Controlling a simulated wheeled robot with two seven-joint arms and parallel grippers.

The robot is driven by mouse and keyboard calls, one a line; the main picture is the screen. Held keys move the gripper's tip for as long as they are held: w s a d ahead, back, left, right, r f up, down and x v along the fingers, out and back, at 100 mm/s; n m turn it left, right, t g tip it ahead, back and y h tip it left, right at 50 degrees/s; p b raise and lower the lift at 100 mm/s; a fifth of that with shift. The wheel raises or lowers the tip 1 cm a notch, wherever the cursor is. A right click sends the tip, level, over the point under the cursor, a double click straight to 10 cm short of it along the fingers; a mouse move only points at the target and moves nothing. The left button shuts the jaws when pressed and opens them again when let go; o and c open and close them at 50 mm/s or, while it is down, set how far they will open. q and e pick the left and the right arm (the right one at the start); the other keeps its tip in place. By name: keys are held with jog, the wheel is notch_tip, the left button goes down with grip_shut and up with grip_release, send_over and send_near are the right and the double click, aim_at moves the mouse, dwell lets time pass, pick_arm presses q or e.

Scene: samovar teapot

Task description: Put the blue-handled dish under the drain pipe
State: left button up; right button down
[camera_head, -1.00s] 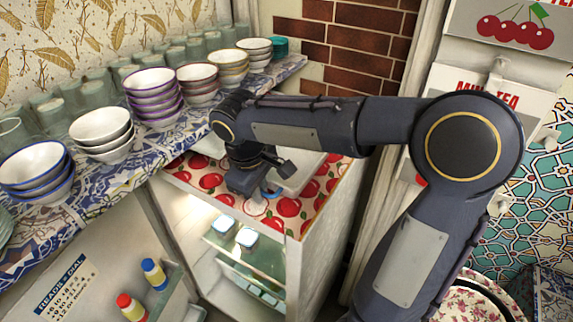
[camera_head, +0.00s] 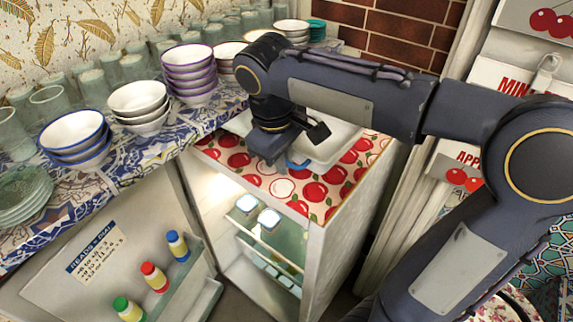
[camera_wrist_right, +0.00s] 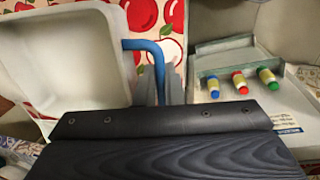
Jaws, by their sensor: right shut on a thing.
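The white dish (camera_head: 338,146) has a blue handle (camera_head: 298,163) and lies over the apple-patterned top of the small fridge. My right gripper (camera_head: 290,148) is shut on the blue handle, partly hiding the dish from the head camera. In the right wrist view, the dish (camera_wrist_right: 65,55) shows at the left and its blue handle (camera_wrist_right: 150,50) runs between the fingers of my right gripper (camera_wrist_right: 168,84). I cannot tell whether the dish touches the surface. I do not make out the drain pipe, and my left gripper does not show.
Stacked bowls (camera_head: 188,72) and glasses stand on a patterned shelf (camera_head: 165,150) at the left. The fridge door (camera_head: 70,270) stands open, with small bottles (camera_head: 154,278) in its rack.

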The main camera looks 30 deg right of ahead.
jog(key=s+a+r, duration=0.6)
jog(key=s, duration=0.2)
jog(key=shift+s+a+b, duration=0.25)
jog(key=shift+a+b, duration=0.1)
jog(key=shift+a, duration=0.05)
jog(key=shift+r, duration=0.1)
